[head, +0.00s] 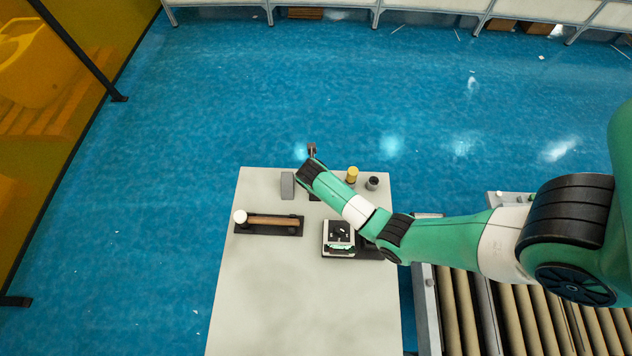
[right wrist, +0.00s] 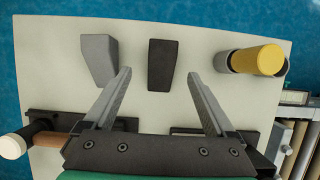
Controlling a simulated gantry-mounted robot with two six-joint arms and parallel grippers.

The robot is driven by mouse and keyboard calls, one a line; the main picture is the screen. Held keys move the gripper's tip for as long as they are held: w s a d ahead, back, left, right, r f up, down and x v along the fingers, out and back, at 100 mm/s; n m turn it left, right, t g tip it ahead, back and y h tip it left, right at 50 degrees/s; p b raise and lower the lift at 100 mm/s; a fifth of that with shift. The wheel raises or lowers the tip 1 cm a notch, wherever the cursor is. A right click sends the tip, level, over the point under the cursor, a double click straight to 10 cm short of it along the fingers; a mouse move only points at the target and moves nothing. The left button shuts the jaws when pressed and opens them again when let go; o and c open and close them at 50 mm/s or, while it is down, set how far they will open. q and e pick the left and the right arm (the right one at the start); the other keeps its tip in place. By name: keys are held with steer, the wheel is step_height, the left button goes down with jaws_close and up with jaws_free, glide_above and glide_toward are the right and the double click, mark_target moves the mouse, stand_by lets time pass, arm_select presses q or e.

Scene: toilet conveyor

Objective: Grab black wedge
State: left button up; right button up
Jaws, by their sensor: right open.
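The black wedge (right wrist: 162,52) lies on the pale table in the right wrist view, centred ahead of my right gripper. My right gripper (right wrist: 158,80) is open and empty, with one finger to each side of the wedge's near end. In the head view my right gripper (head: 311,150) shows over the table's far edge, and my arm hides most of the wedge. My left gripper is not in view.
A grey wedge (right wrist: 98,60) lies close left of the black one. A yellow-topped cylinder (right wrist: 257,59) stands to the right. A wooden-handled tool (head: 268,221) and a white device (head: 339,238) sit nearer. The table's front (head: 305,310) is clear; a roller conveyor (head: 470,315) is at right.

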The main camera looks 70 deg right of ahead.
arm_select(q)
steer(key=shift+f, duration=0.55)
arm_select(e)
steer(key=shift+x, duration=0.75)
steer(key=b+x, duration=0.2)
steer(key=x, duration=0.1)
steer(key=b+x, duration=0.2)
steer(key=shift+s+d, duration=0.1)
steer(key=shift+d, duration=0.2)
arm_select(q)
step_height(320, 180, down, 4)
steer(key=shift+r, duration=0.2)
arm_select(e)
steer(key=shift+r, duration=0.1)
steer(key=shift+c, duration=0.2)
jaws_close()
